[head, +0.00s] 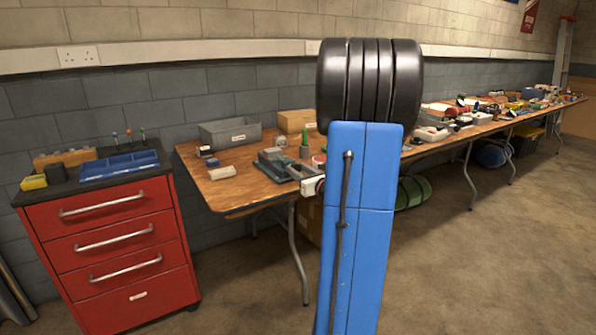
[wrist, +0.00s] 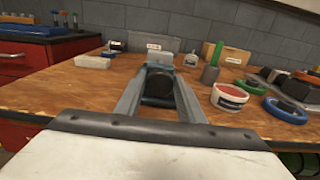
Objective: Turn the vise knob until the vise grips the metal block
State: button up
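The grey vise (head: 272,158) lies on the wooden workbench, left of my blue arm in the head view. My gripper (head: 297,173) reaches over the front edge of the bench towards it. In the wrist view my gripper (wrist: 160,72) has its two grey fingers apart, on either side of a dark round part (wrist: 158,88), which looks like the vise knob. I cannot tell whether the fingers press on it. The vise body is mostly hidden behind the fingers there. I cannot make out the metal block or any gap at the jaws.
A grey bin (head: 230,131) and a cardboard box (head: 296,121) stand at the back of the workbench (head: 236,193). A white box (wrist: 93,62) lies left of the fingers. A red drawer cabinet (head: 112,245) stands left.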

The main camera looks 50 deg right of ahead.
jog(key=c, duration=0.5)
jog(key=shift+o, duration=0.2)
